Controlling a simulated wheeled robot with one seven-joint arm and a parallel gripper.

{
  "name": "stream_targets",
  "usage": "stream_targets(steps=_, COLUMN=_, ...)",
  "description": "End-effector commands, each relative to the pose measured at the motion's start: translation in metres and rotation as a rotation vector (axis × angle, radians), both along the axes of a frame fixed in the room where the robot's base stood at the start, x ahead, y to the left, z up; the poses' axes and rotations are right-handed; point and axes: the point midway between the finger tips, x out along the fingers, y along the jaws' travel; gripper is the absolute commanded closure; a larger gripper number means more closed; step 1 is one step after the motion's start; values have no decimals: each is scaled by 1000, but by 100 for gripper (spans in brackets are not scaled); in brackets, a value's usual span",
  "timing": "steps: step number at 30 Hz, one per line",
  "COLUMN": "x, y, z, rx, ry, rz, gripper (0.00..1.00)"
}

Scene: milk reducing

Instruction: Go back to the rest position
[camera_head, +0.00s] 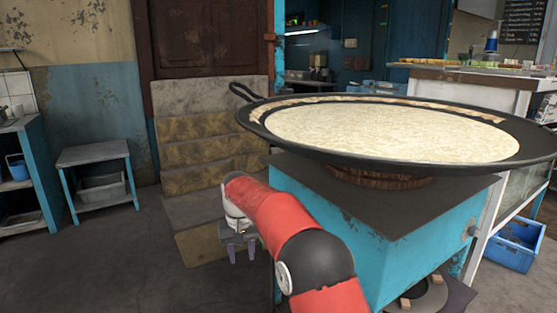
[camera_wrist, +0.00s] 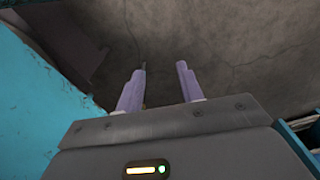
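My gripper (camera_head: 241,254) hangs low to the left of the blue stove stand, with its two purple fingers pointing down at the floor. In the wrist view the fingers (camera_wrist: 161,75) are apart with bare grey floor between and beyond them, so the gripper is open and empty. My red and black arm crosses the lower middle of the head view, in front of the stand. A wide black pan (camera_head: 262,124) full of pale milk (camera_head: 385,130) rests on top of the stand, to the right of and above my gripper.
The turquoise stand (camera_head: 395,245) is close on my right, and its side (camera_wrist: 30,105) fills the left of the wrist view. Stone steps (camera_head: 205,140) rise behind my gripper to a brown door. A small table (camera_head: 93,155) stands at left. Floor at lower left is clear.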

Motion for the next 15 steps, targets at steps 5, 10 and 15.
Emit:
stream_targets(steps=5, x=-20, y=-35, z=41, rx=13, ry=-44, rz=-28, gripper=63)
stream_targets(steps=10, x=-60, y=-86, z=89, rx=28, ry=-110, rz=-72, gripper=63)
stream_targets(steps=15, x=-122, y=-140, z=124, rx=41, ry=-184, rz=-124, gripper=63)
